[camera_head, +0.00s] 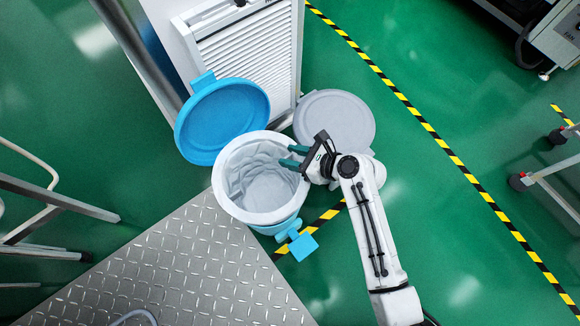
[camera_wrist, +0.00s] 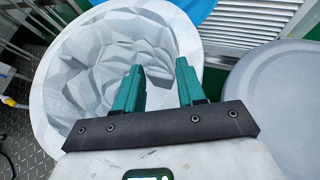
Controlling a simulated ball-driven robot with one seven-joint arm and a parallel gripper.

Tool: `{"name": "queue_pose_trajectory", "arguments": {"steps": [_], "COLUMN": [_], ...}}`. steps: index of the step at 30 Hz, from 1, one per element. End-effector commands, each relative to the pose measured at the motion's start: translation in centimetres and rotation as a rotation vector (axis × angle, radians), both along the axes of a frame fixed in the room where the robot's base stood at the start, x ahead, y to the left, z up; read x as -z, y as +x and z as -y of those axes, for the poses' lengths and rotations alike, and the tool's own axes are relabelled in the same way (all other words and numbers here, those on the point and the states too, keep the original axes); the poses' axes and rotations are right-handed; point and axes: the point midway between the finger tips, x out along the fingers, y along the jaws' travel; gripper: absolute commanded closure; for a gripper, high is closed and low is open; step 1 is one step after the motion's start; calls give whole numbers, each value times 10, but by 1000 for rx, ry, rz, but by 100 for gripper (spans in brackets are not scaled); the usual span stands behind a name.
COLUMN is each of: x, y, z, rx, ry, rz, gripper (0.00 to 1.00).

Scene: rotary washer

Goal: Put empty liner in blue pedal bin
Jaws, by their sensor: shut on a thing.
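The blue pedal bin (camera_head: 285,226) stands beside the metal plate with its round blue lid (camera_head: 222,118) tipped open behind it. A pale liner (camera_head: 262,185) sits in the bin's mouth, its white rim folded around the opening and its creased inside looking empty. My gripper (camera_head: 287,156) is at the right side of the bin's mouth, its green fingers over the rim. In the wrist view my gripper (camera_wrist: 158,68) has its fingers either side of the liner's near rim (camera_wrist: 160,95), shut on it. The liner's outer side under my gripper is hidden.
A grey round lid (camera_head: 338,122) is to the right of the blue lid. A white louvred cabinet (camera_head: 250,55) stands behind. A diamond-plate platform (camera_head: 185,275) lies at front left.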

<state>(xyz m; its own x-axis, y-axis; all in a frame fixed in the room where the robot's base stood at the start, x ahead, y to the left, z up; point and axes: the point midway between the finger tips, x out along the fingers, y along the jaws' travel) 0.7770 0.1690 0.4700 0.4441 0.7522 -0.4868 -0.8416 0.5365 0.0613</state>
Motion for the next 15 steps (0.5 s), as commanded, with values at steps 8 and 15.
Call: {"name": "queue_pose_trajectory", "arguments": {"steps": [8,15], "x": [29,60], "y": [1,1], "z": [0,1], "rx": [2,2], "ry": [0,-1], "rz": [1,1], "gripper": [100,100]}}
